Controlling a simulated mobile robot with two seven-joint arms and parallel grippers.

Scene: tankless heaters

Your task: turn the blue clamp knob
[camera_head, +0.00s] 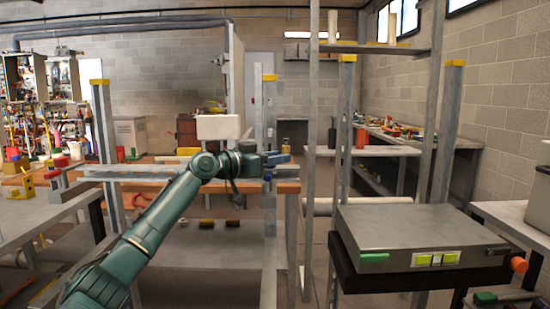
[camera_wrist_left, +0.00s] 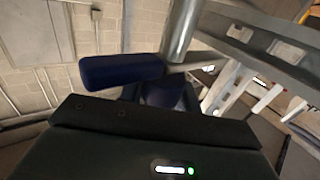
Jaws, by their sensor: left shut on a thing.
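My left arm reaches in from the lower left in the head view, and its gripper (camera_head: 262,161) is at a grey upright post (camera_head: 269,120) beside the workbench. The blue clamp knob (camera_head: 278,158) is at the gripper's tip, and the gripper is shut on it. In the left wrist view, the dark blue knob (camera_wrist_left: 122,71) shows as a thick bar just beyond my gripper's dark body, with more blue clamp parts (camera_wrist_left: 168,94) beside it at the foot of a round metal tube (camera_wrist_left: 181,30). The fingertips are largely hidden there. My right gripper is not in view.
A wooden-topped workbench (camera_head: 288,187) runs behind and left of the gripper. Grey posts with yellow caps (camera_head: 347,100) stand around it. A grey box (camera_head: 405,233) with green parts sits on a dark stand at the right. Tool shelves (camera_head: 25,90) stand far left.

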